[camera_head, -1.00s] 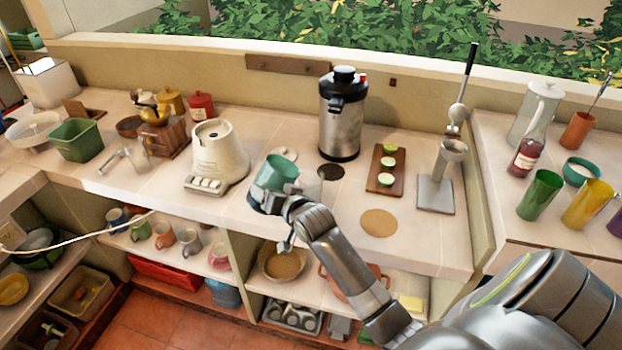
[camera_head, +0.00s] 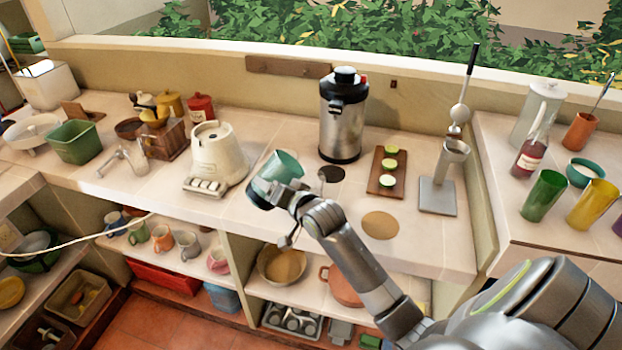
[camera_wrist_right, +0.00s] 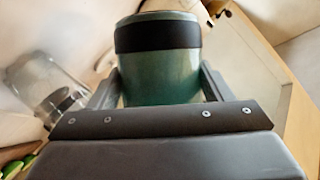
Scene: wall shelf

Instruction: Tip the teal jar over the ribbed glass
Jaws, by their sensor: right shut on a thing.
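The teal jar (camera_head: 282,167) is in my right gripper (camera_head: 274,196), above the front part of the counter, right of the cream blender base. It leans to the right in the head view. In the right wrist view the jar (camera_wrist_right: 160,78) has a black band and stands between the two fingers of the gripper (camera_wrist_right: 160,88), which are shut on it. A clear glass-like thing (camera_head: 137,155) stands at the left of the counter; I cannot make out ribs on it. I see no other sure ribbed glass. My left gripper is out of view.
The cream blender base (camera_head: 213,158) stands left of the jar. A steel urn (camera_head: 341,125) stands behind it to the right. A board with lime halves (camera_head: 377,182) and a metal press (camera_head: 437,195) are farther right. A round cork mat (camera_head: 380,225) lies bare near the counter edge.

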